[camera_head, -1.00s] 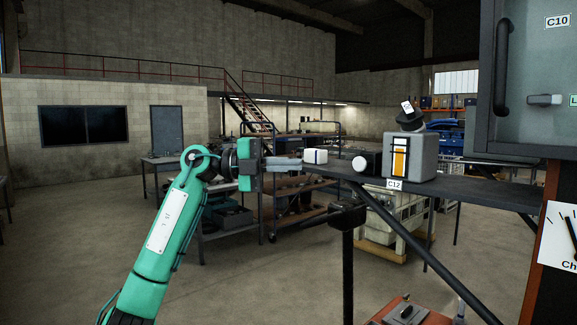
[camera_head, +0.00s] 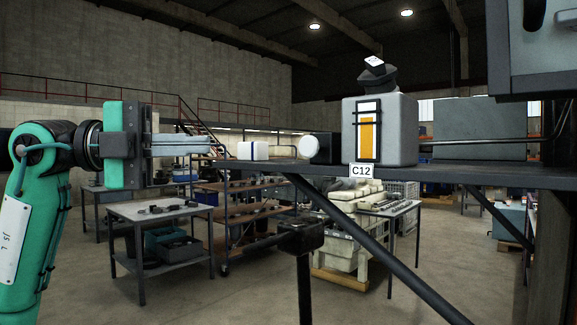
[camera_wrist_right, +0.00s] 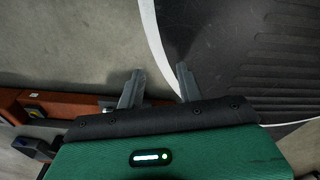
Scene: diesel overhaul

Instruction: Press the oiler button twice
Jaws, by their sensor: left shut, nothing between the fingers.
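The oiler (camera_head: 398,130) is a grey box with an orange level window and a tilted black cap, standing on a dark shelf above the label C12 (camera_head: 362,170). A black stub on its left side ends in a round white button (camera_head: 308,147). My left gripper (camera_head: 209,145) is shut and empty. Its fingers point right, toward the button, at about its height, with a clear gap in the picture. A small white block with a dark stripe (camera_head: 253,151) shows between them. My right gripper (camera_wrist_right: 158,76) shows in the right wrist view, open and empty over the floor.
The shelf (camera_head: 450,172) runs along the oiler's base, with a diagonal brace (camera_head: 375,250) below. A grey cabinet (camera_head: 560,45) hangs at upper right. A work table (camera_head: 150,211) and carts stand behind. The right wrist view shows a black ribbed mat (camera_wrist_right: 255,50).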

